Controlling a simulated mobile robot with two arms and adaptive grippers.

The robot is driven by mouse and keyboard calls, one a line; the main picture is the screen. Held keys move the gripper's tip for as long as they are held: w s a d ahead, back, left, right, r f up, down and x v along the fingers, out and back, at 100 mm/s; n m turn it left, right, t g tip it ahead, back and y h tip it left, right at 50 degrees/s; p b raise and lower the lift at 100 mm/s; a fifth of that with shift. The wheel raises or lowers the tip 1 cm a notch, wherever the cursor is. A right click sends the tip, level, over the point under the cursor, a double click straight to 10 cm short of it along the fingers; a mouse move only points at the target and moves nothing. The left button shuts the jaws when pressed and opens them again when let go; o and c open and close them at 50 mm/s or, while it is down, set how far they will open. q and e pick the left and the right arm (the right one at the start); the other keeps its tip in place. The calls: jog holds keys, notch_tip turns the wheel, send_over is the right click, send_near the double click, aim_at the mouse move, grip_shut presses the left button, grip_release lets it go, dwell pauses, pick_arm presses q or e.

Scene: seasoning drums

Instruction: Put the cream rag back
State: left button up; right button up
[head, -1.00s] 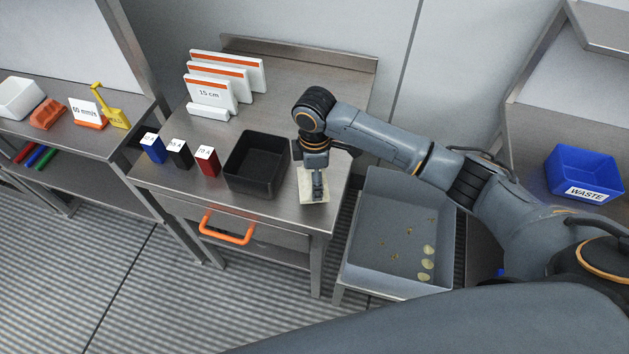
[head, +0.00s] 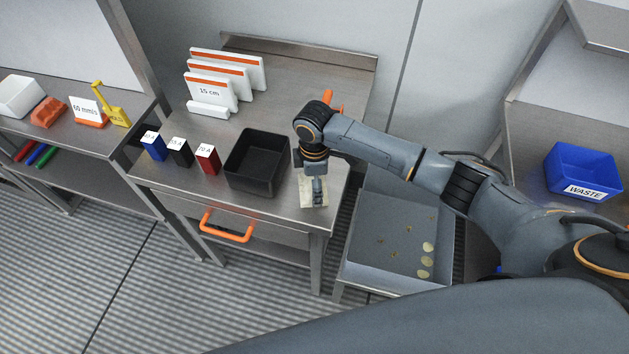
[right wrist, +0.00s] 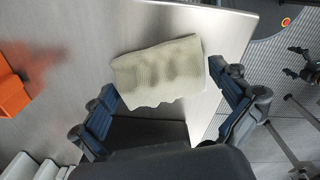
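The cream rag (right wrist: 160,72) lies on the steel table top (head: 284,205) near its front right corner, just right of the black bin. In the head view the rag (head: 307,197) is partly hidden by my right gripper (head: 318,192), which points down over it. In the right wrist view my right gripper (right wrist: 164,92) is open, with one finger on each side of the rag. Whether the fingers touch it is unclear. My left gripper is not in view.
The empty black bin (head: 237,185) stands left of the rag. Red (head: 208,160), black and blue blocks stand farther left. White panels (head: 215,93) stand behind. A grey tray (head: 388,275) with scraps is at right, with a blue waste bin (head: 584,170) beyond.

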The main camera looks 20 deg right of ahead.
notch_tip(320, 180, up, 12)
jog(key=b, duration=0.1)
jog(key=shift+r+b, duration=0.15)
jog(key=shift+b, duration=0.2)
dwell(0.6)
